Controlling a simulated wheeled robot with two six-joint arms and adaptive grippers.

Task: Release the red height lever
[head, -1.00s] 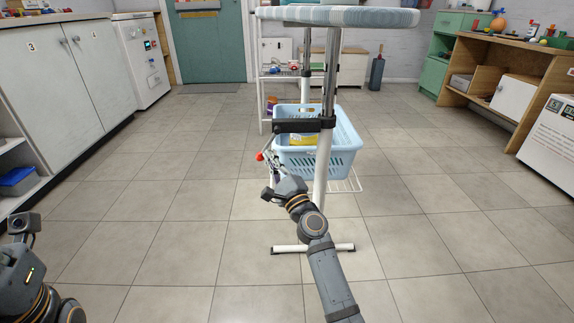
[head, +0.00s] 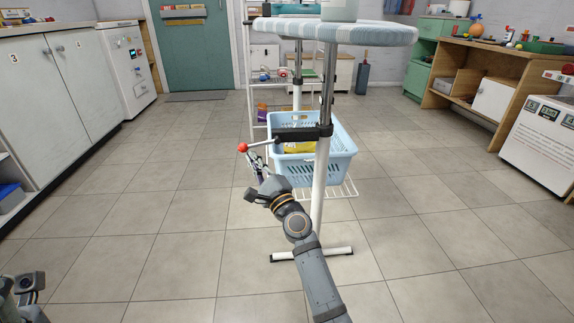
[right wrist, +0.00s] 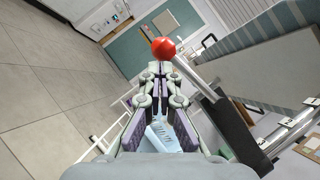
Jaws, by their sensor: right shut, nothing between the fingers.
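The red knob (head: 242,148) of the height lever is at the end of a thin metal rod. The rod runs to a black clamp (head: 297,134) on the post under the ironing board (head: 350,33). My right gripper (head: 250,155) is shut and empty beside the knob, just below it. In the right wrist view the red knob (right wrist: 163,48) is just beyond the shut fingertips (right wrist: 158,68); I cannot tell whether they touch it. At the lower left only part of my left arm shows, without its fingers.
A blue laundry basket (head: 335,160) stands behind the post on a white wire shelf (head: 345,190). The board's white foot (head: 312,254) is on the floor. A bottle (head: 340,9) stands on the board. Tiled floor (head: 170,200) is clear to the left.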

